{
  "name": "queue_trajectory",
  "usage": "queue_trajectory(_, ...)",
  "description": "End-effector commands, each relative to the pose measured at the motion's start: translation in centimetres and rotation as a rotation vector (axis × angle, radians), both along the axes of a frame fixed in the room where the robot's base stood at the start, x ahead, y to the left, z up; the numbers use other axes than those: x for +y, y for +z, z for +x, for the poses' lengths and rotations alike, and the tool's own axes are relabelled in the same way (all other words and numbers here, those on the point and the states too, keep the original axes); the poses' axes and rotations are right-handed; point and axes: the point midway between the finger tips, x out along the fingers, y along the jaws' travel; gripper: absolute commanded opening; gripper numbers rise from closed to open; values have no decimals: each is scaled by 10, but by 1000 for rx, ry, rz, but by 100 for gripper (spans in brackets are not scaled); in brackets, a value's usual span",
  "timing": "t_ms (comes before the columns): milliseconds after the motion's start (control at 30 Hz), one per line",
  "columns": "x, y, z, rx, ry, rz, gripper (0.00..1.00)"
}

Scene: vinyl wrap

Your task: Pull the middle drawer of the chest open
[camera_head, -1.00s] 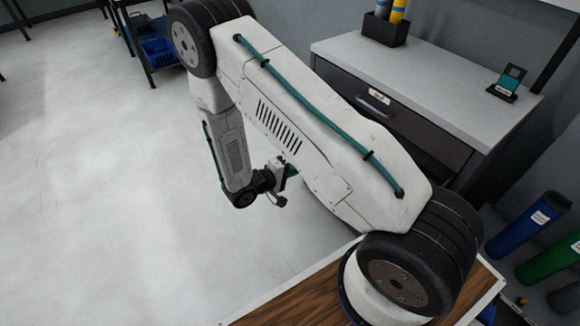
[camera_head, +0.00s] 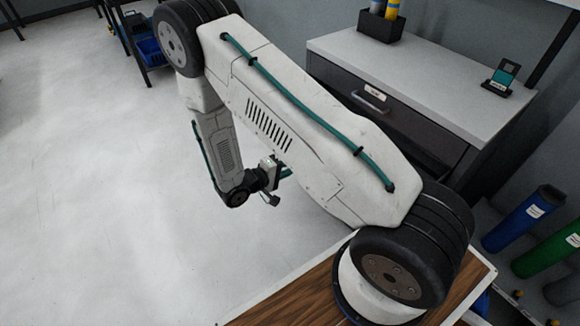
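The chest (camera_head: 420,55) stands at the upper right, with a light grey top and a dark front. Its top drawer (camera_head: 405,121) shows a metal handle and a white label. My arm crosses in front and hides most of the lower front, so the middle drawer and its handle cannot be made out. My gripper (camera_head: 279,184) is small and partly hidden, at the end of the arm left of the chest. Its fingers are too small and covered to read.
A black holder (camera_head: 381,26) with bottles and a small teal device (camera_head: 500,77) stand on the chest top. Blue (camera_head: 525,218) and green (camera_head: 550,255) rolls stand at the right. A shelf with a blue bin (camera_head: 152,51) is at the upper left. Open floor lies left.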

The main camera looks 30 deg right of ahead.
Motion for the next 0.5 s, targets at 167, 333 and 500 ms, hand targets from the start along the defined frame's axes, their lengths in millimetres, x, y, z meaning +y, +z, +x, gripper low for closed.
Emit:
queue_trajectory(167,24,5,0,-2,6,0,32)
queue_trajectory(333,53,11,-3,-2,5,1,32)
queue_trajectory(500,70,14,-5,0,1,1,32)
